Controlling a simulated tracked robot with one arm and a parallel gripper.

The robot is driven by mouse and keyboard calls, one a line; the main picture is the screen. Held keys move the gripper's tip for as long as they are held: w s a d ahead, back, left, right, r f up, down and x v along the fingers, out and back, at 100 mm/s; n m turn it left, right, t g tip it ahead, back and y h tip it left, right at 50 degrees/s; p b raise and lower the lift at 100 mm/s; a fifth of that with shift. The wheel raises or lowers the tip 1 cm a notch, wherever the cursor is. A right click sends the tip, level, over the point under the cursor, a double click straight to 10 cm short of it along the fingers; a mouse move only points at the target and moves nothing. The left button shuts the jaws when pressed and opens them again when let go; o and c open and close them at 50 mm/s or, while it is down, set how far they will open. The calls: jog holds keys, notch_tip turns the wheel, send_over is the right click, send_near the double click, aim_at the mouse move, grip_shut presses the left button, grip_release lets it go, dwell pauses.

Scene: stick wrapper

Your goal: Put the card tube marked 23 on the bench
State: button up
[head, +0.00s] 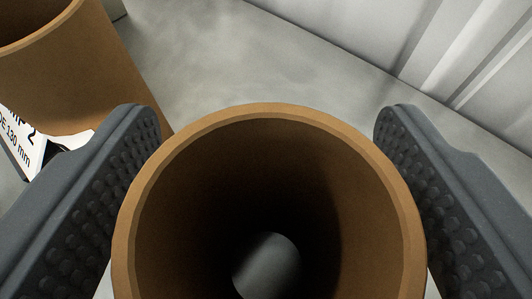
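A brown card tube (150,190) fills the lower middle of the head view. I look down into its open end, and a small grey patch shows through its far end. My gripper (267,125) has one dark grey, dimpled finger on each side of this tube. The fingers run close along its wall, but I cannot tell whether they press on it. Any label or number on this tube is hidden, so I cannot tell whether it is marked 23. No bench can be made out.
A second brown tube (75,75) stands at the upper left, just beyond my left finger. A pale ribbed wall (455,50) runs along the upper right. Grey floor (260,65) between is clear.

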jog(key=shift+r, duration=0.15)
jog(key=shift+s+r, duration=0.25)
jog(key=shift+s, duration=0.25)
jog(key=v, duration=1)
jog(key=shift+s, duration=0.4)
jog(key=shift+r, duration=0.15)
